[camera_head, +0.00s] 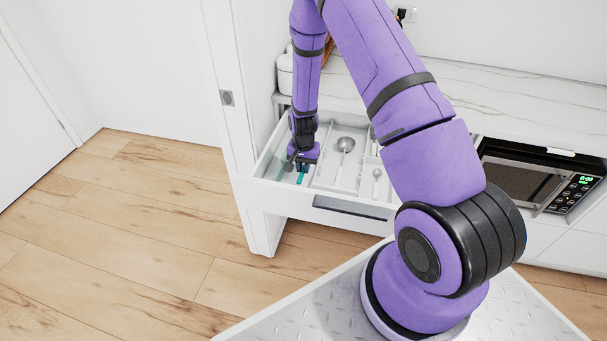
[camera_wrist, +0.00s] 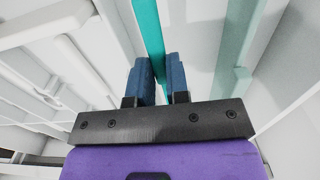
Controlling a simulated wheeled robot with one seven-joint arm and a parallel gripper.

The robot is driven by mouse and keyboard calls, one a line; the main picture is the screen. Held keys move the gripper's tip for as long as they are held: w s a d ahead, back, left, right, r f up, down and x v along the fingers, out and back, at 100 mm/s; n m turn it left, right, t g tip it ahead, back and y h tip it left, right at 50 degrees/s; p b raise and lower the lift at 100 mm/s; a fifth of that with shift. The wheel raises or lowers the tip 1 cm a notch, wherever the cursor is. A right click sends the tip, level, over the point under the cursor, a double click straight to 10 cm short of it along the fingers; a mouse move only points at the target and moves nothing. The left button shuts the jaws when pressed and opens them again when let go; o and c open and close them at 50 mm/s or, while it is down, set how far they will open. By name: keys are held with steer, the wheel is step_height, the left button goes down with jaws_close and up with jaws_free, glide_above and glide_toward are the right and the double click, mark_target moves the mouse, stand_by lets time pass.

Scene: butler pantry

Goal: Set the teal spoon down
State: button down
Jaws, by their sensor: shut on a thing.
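The teal spoon shows as a teal strip (camera_wrist: 149,35) between the two blue fingers of my gripper (camera_wrist: 162,75) in the wrist view. My gripper is shut on it. In the head view my gripper (camera_head: 301,163) points down into the left part of the open white drawer (camera_head: 335,199), with a bit of teal (camera_head: 302,176) below it. The rest of the spoon is hidden, and I cannot tell whether it touches the drawer bottom. A paler green strip (camera_wrist: 241,50) lies to the right in the wrist view, apart from the fingers.
A ladle (camera_head: 346,145) and a smaller spoon (camera_head: 377,174) lie in other compartments, between thin white dividers. A white cabinet side stands close left of the drawer. The marble counter (camera_head: 500,92) is behind, and a microwave (camera_head: 535,180) is at the right.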

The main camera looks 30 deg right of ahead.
steer(key=shift+f, duration=2)
steer(key=shift+f, duration=0.1)
steer(key=c, duration=1.1)
jaws_free()
step_height(320, 180, up, 12)
steer(key=shift+r, duration=0.15)
step_height(320, 180, up, 16)
steer(key=n+t, duration=0.1)
steer(key=n, duration=0.1)
glide_above(304, 180)
steer(key=s+a, duration=0.2)
steer(key=a, duration=0.1)
steer(key=s+a+r+n+t, duration=0.2)
steer(key=s+r, duration=0.4)
steer(key=r, duration=0.7)
steer(key=s+r+n, duration=0.1)
steer(key=s+r, duration=0.3)
steer(key=s, duration=0.3)
steer(key=s+a+r+n+t, duration=0.1)
steer(key=s+r, duration=0.3)
steer(key=s, duration=0.4)
steer(key=s+a+r+n+t, duration=0.1)
steer(key=s+r+n, duration=0.2)
steer(key=s, duration=0.4)
steer(key=shift+s+a+r, duration=0.2)
steer(key=shift+s+r, duration=0.1)
steer(key=shift+r, duration=0.45)
